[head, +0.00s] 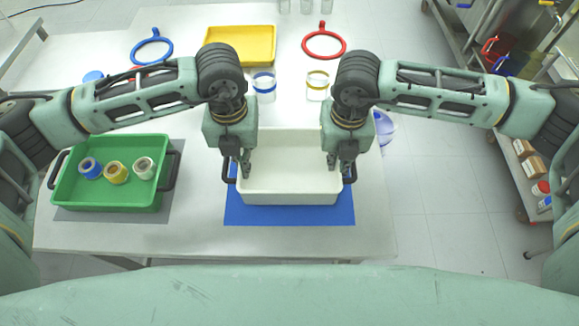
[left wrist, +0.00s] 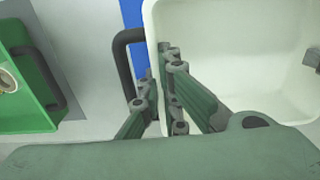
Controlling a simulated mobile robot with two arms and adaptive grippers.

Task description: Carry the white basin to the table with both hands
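The white basin (head: 290,190) sits over the blue mat on the table, with a black handle at each end. My left gripper (head: 238,168) is at its left end. In the left wrist view this gripper (left wrist: 156,68) has one finger inside the basin (left wrist: 225,45) and one outside, tips close against the wall, beside the black handle (left wrist: 124,60). My right gripper (head: 341,166) is at the right end in a mirrored pose and looks closed on that wall. Its contact is partly hidden. The basin looks level and empty.
The blue mat (head: 290,217) shows around the basin's front. A green tray (head: 110,197) with several taped rings stands left. Behind are a yellow tray (head: 241,42), two jars, a blue ring (head: 152,48) and a red ring (head: 324,42). A shelf cart stands at the right.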

